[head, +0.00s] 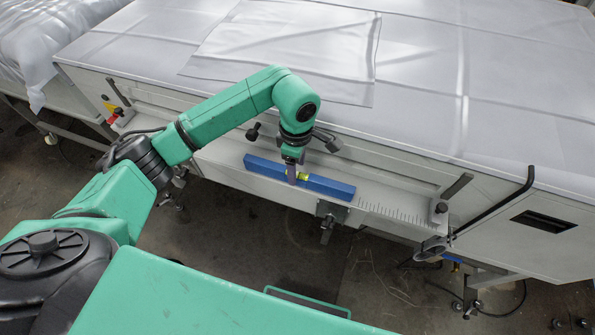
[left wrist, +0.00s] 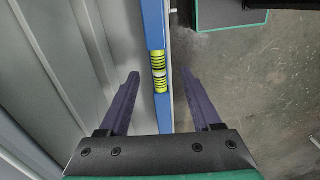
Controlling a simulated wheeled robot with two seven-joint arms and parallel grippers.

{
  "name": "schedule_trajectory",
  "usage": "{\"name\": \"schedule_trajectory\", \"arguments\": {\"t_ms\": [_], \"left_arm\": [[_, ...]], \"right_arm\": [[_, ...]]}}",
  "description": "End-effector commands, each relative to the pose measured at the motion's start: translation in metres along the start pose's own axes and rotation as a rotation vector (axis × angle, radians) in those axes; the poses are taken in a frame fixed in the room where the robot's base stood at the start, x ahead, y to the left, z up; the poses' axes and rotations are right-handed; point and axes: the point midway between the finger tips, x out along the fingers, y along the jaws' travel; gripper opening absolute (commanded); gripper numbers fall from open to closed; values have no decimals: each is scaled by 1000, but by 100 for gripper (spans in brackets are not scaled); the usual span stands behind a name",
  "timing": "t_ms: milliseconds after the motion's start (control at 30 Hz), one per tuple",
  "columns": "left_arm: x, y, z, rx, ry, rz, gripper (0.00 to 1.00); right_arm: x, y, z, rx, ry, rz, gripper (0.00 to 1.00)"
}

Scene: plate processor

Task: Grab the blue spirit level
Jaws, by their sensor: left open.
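The blue spirit level (head: 331,186) lies on the narrow ledge along the front of the plate processor, with its yellow-green vial near the middle. It also shows in the left wrist view (left wrist: 154,24), running up and down the picture with the vial between my fingers. My left gripper (head: 292,178) is at the middle of the level, and its fingers hide part of it. In the left wrist view my left gripper (left wrist: 158,85) is open, with one finger on each side of the level and a visible gap to each. My right gripper is in neither view.
The ledge (head: 385,207) has a marked scale to the right of the level. Black knobs and a clamp stand around it, and a bent black handle (head: 497,206) juts out at the right. A white sheet (head: 285,50) lies on the processor's top. Open floor lies in front.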

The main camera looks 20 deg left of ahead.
Motion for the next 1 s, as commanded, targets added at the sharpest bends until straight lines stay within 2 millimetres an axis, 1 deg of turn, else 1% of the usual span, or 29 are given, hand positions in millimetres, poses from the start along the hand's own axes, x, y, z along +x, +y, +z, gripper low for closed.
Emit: {"name": "schedule_trajectory", "arguments": {"t_ms": [33, 67, 100, 200, 367, 400, 467, 500, 533, 567, 867, 1000], "left_arm": [[3, 0, 1, -2, -2, -8, 65], [10, 0, 1, -2, -1, -6, 65], [19, 1, 1, -1, -2, -5, 65], [30, 1, 1, -1, -1, -2, 65], [32, 2, 1, 0, -1, 1, 65], [32, 2, 1, -1, -1, 1, 57], [32, 2, 1, -1, -2, 1, 34], [32, 2, 1, -1, -2, 1, 19], [32, 2, 1, -1, -2, 1, 8], [32, 2, 1, -1, -2, 1, 0], [31, 2, 1, -1, -2, 1, 0], [27, 3, 1, -1, -2, 2, 0]], "right_arm": [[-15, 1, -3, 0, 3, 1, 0], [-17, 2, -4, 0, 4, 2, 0], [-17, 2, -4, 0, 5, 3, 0], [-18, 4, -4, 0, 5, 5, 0], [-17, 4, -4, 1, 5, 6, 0], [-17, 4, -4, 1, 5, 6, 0], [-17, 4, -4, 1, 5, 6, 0], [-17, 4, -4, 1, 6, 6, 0], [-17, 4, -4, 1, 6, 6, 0], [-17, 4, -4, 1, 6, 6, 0], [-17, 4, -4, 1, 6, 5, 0], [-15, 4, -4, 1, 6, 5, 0]]}}
